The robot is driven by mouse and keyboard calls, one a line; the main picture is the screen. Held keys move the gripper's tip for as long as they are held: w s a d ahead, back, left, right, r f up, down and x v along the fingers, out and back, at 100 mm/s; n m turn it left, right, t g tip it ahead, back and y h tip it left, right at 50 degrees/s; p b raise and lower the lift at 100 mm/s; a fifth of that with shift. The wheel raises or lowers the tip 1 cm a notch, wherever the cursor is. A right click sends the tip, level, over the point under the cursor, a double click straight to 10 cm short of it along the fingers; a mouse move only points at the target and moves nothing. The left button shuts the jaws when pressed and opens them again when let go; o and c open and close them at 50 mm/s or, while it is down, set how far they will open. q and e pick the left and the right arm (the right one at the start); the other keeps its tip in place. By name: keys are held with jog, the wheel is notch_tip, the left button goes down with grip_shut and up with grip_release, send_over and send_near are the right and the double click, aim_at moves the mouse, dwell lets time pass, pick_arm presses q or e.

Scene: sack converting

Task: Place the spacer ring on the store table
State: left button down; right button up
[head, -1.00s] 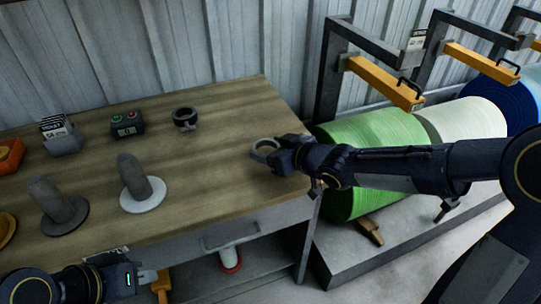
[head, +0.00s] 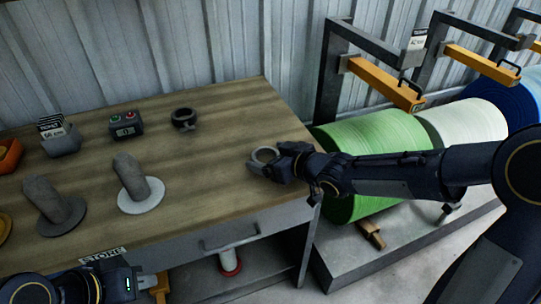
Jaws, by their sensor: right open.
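The spacer ring (head: 264,156) is a light grey ring at the right part of the wooden store table (head: 215,182). It appears to rest on the tabletop, near the right edge. My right gripper (head: 274,164) is open at the ring's right side, with its fingers low beside the ring. The fingers partly hide the ring's near right side, so I cannot tell whether they touch it. My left gripper (head: 150,281) is at the bottom left, in front of the table's front edge. Its fingertips are too unclear to tell their state.
A dark clamp collar (head: 184,118), a button box (head: 126,124), a card holder (head: 60,138) and two grey posts on round bases (head: 139,186) (head: 54,207) stand on the table. Green (head: 365,150) and white rolls (head: 462,130) lie on a rack at right. The table's middle is clear.

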jog(key=p+v, duration=0.5)
jog(key=v, duration=0.5)
jog(key=shift+s+d+r, duration=0.2)
jog(key=shift+d+r, duration=0.05)
jog(key=shift+r, duration=0.05)
jog(key=shift+s+d+r, duration=0.1)
jog(key=shift+s+d, duration=0.25)
jog(key=shift+s, duration=0.15)
jog(key=s+d+r+m+h, duration=0.1)
jog(key=s+d+m+h, duration=0.25)
jog(key=d, duration=0.25)
jog(key=s+d+m+h, duration=0.2)
jog(key=d+m+h, duration=0.15)
jog(key=d, duration=0.25)
jog(key=s+a+m+g+y, duration=0.25)
jog(key=s+g, duration=0.25)
jog(key=s, duration=1.1)
notch_tip(320, 180, up, 11)
jog(key=p, duration=1.2)
jog(key=shift+d, duration=0.2)
jog(key=shift+w, duration=0.1)
